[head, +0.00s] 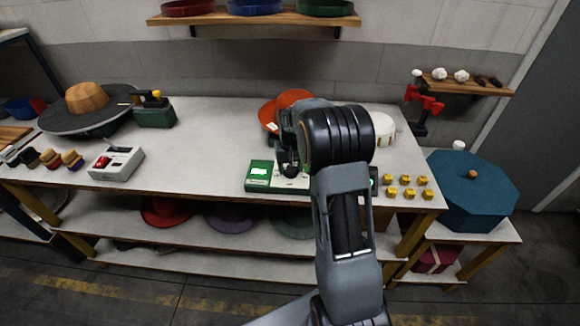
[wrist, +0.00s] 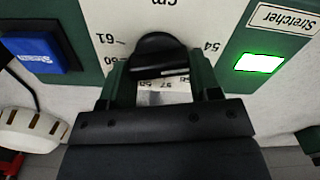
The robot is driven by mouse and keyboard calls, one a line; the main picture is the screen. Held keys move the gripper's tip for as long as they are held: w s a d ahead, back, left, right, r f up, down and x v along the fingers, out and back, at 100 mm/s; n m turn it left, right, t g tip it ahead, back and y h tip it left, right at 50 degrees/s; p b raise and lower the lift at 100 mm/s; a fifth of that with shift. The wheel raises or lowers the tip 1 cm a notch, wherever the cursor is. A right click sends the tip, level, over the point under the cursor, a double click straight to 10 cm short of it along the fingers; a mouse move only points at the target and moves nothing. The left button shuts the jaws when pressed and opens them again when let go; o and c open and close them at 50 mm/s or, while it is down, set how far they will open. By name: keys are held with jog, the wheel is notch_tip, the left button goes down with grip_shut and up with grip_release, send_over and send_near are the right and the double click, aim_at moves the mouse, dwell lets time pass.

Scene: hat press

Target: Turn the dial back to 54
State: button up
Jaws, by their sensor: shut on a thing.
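The dial (wrist: 158,50) is a black knob on a white scale plate (wrist: 112,18) in the wrist view. The plate reads 61 and 60 at the left and 54 at the right, with partly covered figures below the knob. My gripper (wrist: 160,72) is shut on the dial, one finger on each side. I cannot make out where the pointer stands. In the head view my gripper (head: 291,168) is over the green stretcher unit (head: 258,187), and my arm hides the dial.
A lit green screen (wrist: 259,63) and a Stretcher label (wrist: 283,19) are right of the dial; a blue Steam button (wrist: 40,52) is left. Yellow blocks (head: 406,193), an orange hat (head: 266,113) and a white round object (head: 385,128) are nearby. The table's middle is clear.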

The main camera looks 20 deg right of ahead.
jog(key=shift+w+r, duration=0.15)
jog(key=shift+r, duration=0.1)
jog(key=o, duration=0.9)
jog(key=shift+f, duration=0.2)
notch_tip(320, 180, up, 14)
jog(key=shift+f, duration=0.1)
dwell(0.4)
jog(key=shift+s+a+f+n+t, duration=0.6)
jog(key=shift+s+a, duration=1.3)
jog(key=shift+s, duration=1.95)
jog(key=shift+s+a+f+n+t, duration=0.5)
jog(key=shift+s+a, duration=1.4)
jog(key=shift+s, duration=2)
jog(key=shift+s+a+f+n+t, duration=0.3)
jog(key=shift+s+a+t, duration=0.5)
jog(key=shift+s+a, duration=2.1)
